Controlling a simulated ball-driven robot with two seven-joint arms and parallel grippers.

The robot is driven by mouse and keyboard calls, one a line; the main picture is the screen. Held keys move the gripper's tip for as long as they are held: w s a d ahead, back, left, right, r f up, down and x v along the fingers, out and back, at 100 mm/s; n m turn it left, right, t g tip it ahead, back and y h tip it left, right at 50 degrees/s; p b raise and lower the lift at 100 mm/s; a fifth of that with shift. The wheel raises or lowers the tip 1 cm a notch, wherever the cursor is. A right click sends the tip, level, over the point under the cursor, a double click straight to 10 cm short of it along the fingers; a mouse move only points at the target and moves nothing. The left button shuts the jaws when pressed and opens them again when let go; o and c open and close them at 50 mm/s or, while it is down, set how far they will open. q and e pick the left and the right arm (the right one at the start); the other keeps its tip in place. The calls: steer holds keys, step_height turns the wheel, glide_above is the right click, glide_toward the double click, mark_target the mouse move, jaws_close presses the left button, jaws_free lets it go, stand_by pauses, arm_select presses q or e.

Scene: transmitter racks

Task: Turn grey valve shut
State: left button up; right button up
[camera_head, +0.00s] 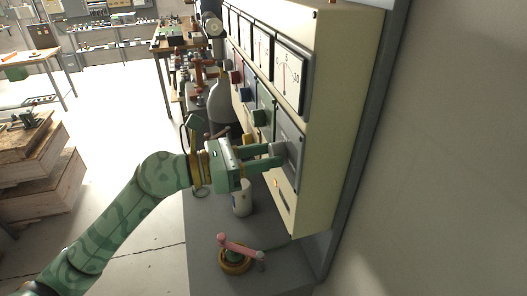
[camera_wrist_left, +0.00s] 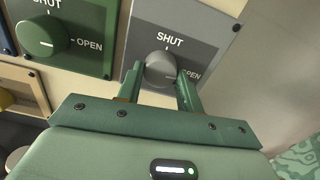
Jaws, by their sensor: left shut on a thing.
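The grey valve knob (camera_wrist_left: 160,68) sits on a grey plate (camera_wrist_left: 188,20) marked SHUT above and OPEN to the right. My left gripper (camera_wrist_left: 160,80) has its two green fingers on either side of the knob and is shut on it. The knob's pointer mark cannot be made out. In the head view, my left gripper (camera_head: 276,155) reaches from the left to the grey plate (camera_head: 294,146) at the near end of the cream panel, and the fingers partly hide the knob. My right gripper is not in view.
A green knob (camera_wrist_left: 42,36), its white mark towards OPEN, is left of the grey one. Red and blue knobs and dial gauges line the cream panel (camera_head: 335,110).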

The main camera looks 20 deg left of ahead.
arm_select(q)
steer(key=n+p, duration=0.7)
steer(key=p, duration=0.1)
steer(key=n+p, duration=0.4)
steer(key=shift+r+n, duration=0.3)
steer(key=shift+r, duration=0.05)
steer(key=shift+n+p, duration=1.2)
steer(key=shift+f+n+p, duration=0.15)
steer(key=shift+n+p, duration=1.05)
steer(key=shift+n, duration=0.3)
steer(key=o, duration=1)
steer(key=shift+f, duration=0.1)
steer(key=shift+s, duration=0.1)
steer(key=b+v, duration=0.5)
steer(key=v, duration=1.1)
steer(key=shift+b, duration=0.3)
